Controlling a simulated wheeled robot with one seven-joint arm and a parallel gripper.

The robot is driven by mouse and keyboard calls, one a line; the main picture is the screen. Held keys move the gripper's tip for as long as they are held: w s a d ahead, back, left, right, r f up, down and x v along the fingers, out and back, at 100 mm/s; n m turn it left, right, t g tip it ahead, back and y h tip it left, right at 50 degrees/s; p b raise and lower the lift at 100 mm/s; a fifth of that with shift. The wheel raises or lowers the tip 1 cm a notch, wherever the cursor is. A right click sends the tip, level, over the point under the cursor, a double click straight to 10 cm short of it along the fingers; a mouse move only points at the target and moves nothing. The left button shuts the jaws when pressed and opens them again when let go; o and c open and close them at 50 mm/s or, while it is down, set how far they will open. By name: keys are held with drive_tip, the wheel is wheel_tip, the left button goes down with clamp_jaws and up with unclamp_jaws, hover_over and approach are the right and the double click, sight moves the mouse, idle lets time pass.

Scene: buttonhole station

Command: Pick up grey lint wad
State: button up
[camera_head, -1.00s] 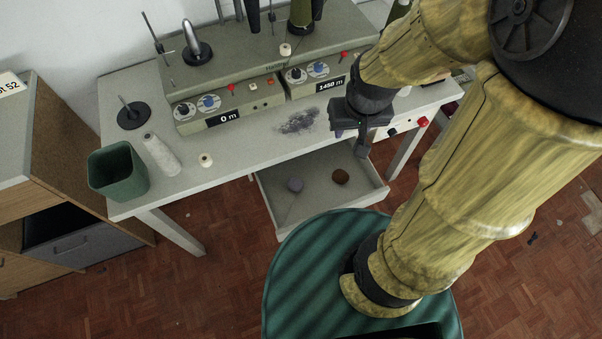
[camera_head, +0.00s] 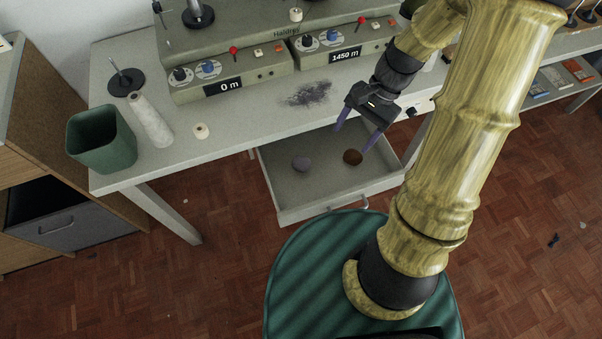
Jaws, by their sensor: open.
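The table (camera_head: 235,142) extends behind the drawer, with a dark lint smear (camera_head: 309,94) on it. The winding machine (camera_head: 232,60) stands at the back.

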sight(303, 161)
drive_tip(key=w+f+m+y+b, duration=0.1)
drive_tip(key=f+m+y+b, duration=0.1)
drive_tip(key=f+b, duration=0.1)
drive_tip(key=w+d+f+m+y+b, duration=0.1)
drive_tip(key=w+f+m+y+b, duration=0.1)
drive_tip(key=f+y, duration=0.1)
drive_tip(key=w+f+m+y+b, duration=0.2)
drive_tip(key=f+b, duration=0.1)
drive_tip(key=f, duration=0.2)
drive_tip(key=shift+w+d+f+y+b, duration=0.2)
drive_tip(key=shift+y+b, duration=0.1)
drive_tip(key=shift+y, duration=0.1)
drive_tip(key=shift+w+d+m+y, duration=0.15)
drive_tip(key=shift+w+m+y, duration=0.25)
drive_tip(key=shift+m, duration=0.1)
drive_tip(key=shift+s+r, duration=0.1)
drive_tip(key=b+x, duration=0.2)
drive_tip(key=x, duration=0.9)
drive_tip(key=shift+s+a, duration=0.15)
drive_tip(key=shift+a, duration=0.15)
drive_tip(key=b+x, duration=0.1)
drive_tip(key=x, duration=0.5)
drive_tip(key=shift+b, duration=0.3)
drive_tip(key=shift+d, duration=0.1)
